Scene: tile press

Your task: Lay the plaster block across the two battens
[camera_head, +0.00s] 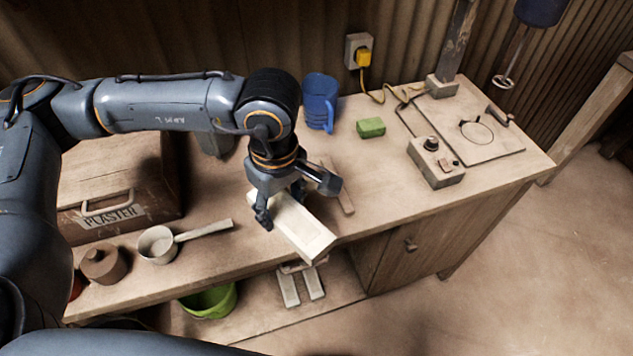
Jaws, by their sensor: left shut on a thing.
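The plaster block (306,231) is a pale, long block. My left gripper (291,200) points down and is shut on it, one finger on each side, over the front part of the bench. The block's near end reaches the bench's front edge. One batten (345,192), a thin wooden strip, shows on the bench just right of the gripper. The second batten is not clearly visible; the block and gripper may hide it. I cannot tell whether the block touches the batten. My right gripper is not in view.
A small saucepan (157,244), a brown pot (103,264) and a box marked PLASTER (150,190) stand left. A blue jug (320,103), a green block (371,127) and a control box (436,163) stand behind and right. The bench (395,205) is bare right of the batten.

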